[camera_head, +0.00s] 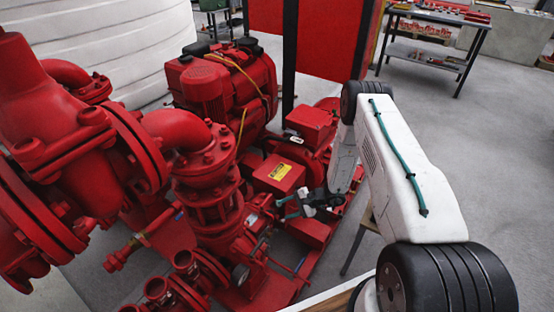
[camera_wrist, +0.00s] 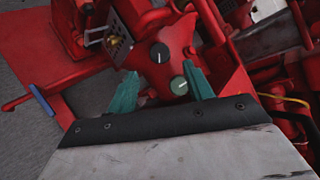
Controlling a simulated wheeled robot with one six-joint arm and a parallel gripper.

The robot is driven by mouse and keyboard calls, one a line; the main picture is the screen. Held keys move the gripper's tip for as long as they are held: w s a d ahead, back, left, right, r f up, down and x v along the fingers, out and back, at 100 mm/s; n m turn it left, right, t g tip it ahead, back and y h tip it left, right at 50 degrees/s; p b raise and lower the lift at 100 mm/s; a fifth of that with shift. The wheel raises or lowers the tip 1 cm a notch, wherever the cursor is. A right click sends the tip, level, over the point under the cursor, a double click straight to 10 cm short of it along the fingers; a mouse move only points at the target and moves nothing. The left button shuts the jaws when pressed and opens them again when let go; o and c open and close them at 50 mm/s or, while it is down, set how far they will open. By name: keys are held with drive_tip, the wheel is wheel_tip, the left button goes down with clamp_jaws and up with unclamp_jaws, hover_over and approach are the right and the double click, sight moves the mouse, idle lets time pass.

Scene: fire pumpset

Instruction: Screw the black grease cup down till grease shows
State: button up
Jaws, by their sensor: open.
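The black grease cup (camera_wrist: 159,53) is a round cap with a white line on its top, on a red pump housing in the wrist view. A dark green cap (camera_wrist: 179,86), also with a light line, sits just below and right of it, closer to my gripper. My gripper (camera_wrist: 161,70) is open, its two teal fingers apart. The black cup lies beyond the fingertips, roughly centred; the green cap shows between the fingers, nearer the right one. Contact with either is not visible. In the head view my gripper (camera_head: 281,208) is beside the red pumpset; I cannot make out the cups there.
A large red pump casing with flanged pipes (camera_head: 110,150) fills the left. A red engine (camera_head: 225,85) stands behind. A red box with a yellow label (camera_head: 279,172) is close to my gripper. A workbench (camera_head: 435,40) stands back right; the floor (camera_head: 500,150) there is clear.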

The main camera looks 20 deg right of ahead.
drive_tip(key=a+r+n+g, duration=0.2)
drive_tip(key=r, duration=1.1)
drive_tip(key=w+a+r+n+g, duration=0.1)
drive_tip(key=a+r+n, duration=0.1)
drive_tip(key=r, duration=1.2)
drive_tip(key=shift+w+r+n+g, duration=0.25)
drive_tip(key=shift+n+g, duration=0.15)
drive_tip(key=shift+n, duration=0.3)
drive_tip(key=shift+a, duration=0.15)
